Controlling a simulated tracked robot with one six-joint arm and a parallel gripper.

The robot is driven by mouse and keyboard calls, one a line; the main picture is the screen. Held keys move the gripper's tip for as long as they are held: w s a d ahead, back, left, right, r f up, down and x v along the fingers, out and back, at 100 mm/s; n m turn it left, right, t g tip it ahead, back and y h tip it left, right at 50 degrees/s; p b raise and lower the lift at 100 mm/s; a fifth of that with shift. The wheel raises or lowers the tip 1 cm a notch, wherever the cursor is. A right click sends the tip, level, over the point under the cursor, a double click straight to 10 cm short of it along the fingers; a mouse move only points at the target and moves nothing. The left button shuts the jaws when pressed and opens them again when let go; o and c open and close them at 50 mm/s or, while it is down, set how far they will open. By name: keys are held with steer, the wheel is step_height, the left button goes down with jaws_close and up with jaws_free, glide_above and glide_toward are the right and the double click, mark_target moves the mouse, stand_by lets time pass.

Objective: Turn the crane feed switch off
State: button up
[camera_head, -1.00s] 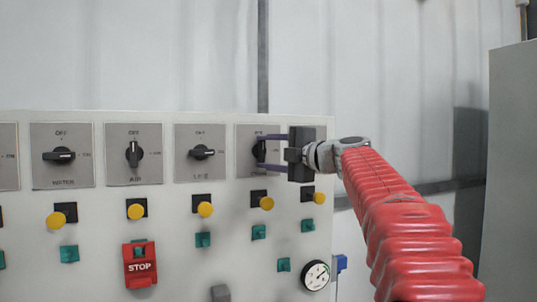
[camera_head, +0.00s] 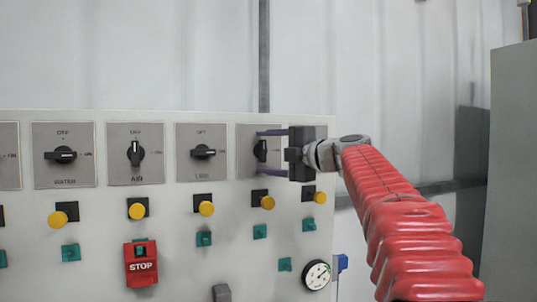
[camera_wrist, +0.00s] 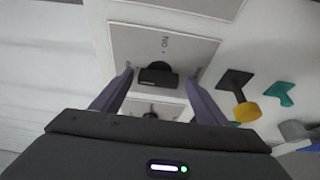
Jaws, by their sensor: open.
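A grey switch plate (camera_head: 245,170) with a black rotary knob (camera_head: 261,150) is at the upper right of the control panel, and its name label is hidden. My gripper (camera_head: 258,151) is open in front of it, with purple fingers above and below the knob. In the wrist view, the knob (camera_wrist: 158,76) lies between the fingers, with a visible gap on each side. Its bar is upright in the head view, in line with the OFF mark at the top. The ON mark (camera_wrist: 165,42) also shows in the wrist view.
Similar switches marked WATER (camera_head: 61,154), AIR (camera_head: 135,152) and another (camera_head: 203,152) are to the left. Yellow buttons (camera_head: 206,208), green buttons (camera_head: 204,239), a red STOP box (camera_head: 140,265) and a gauge (camera_head: 317,274) are below. A grey cabinet (camera_head: 512,160) stands at right.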

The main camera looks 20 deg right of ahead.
steer(key=shift+s+d, duration=0.1)
steer(key=shift+s, duration=0.05)
steer(key=v, duration=1.3)
steer(key=shift+s, duration=0.25)
